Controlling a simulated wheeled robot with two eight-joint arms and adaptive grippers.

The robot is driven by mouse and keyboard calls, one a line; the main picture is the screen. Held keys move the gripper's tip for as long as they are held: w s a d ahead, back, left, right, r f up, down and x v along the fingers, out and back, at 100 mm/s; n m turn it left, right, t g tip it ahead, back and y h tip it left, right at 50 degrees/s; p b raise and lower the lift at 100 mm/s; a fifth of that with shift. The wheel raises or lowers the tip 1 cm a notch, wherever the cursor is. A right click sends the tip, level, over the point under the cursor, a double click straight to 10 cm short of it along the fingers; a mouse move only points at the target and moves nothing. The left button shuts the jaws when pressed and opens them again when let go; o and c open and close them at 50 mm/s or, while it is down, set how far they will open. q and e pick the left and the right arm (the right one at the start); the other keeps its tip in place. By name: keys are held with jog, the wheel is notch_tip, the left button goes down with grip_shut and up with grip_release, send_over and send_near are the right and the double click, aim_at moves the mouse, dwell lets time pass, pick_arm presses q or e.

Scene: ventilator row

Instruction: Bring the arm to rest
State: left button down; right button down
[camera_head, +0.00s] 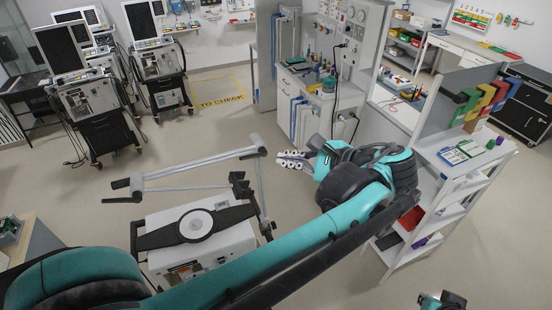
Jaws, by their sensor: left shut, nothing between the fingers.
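My left arm crosses from the lower left to the middle. Its gripper (292,160) is shut and empty, with silver fingers pointing left, in front of the white workbench. In the picture it lies just right of a jointed grey arm (205,161) with black joints. This grey arm extends left above a white machine (205,250) with a black frame and a round white disc on top. A thin post at the machine's right side rises to the grey arm's right joint. Whether my gripper touches the grey arm is not clear; a gap shows between them. My right gripper does not show.
Ventilators on carts (95,110) stand at the back left, near a yellow "TO CHECK" floor marking (218,96). A white shelf unit (455,165) with coloured bins stands close on the right. A workbench (320,95) with tools is behind my gripper. Open floor lies left of the machine.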

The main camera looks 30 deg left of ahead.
pick_arm(q)
jog(key=s+f+n+t+h+b, duration=0.1)
jog(key=s+f+n+h+b, duration=0.2)
jog(key=f+b, duration=0.7)
jog(key=s+d+f+n+t+h+b, duration=0.1)
jog(key=s+f+n+h+b, duration=0.2)
jog(key=f+b, duration=0.8)
jog(key=s+d+f+n+t+h+b, duration=0.1)
jog(key=f+n+h+b, duration=0.5)
jog(key=f, duration=2.4)
jog(key=s+t+b, duration=0.1)
jog(key=s+b, duration=0.1)
jog(key=b, duration=0.3)
jog(key=shift+s+d+n, duration=0.15)
jog(key=shift+n, duration=0.15)
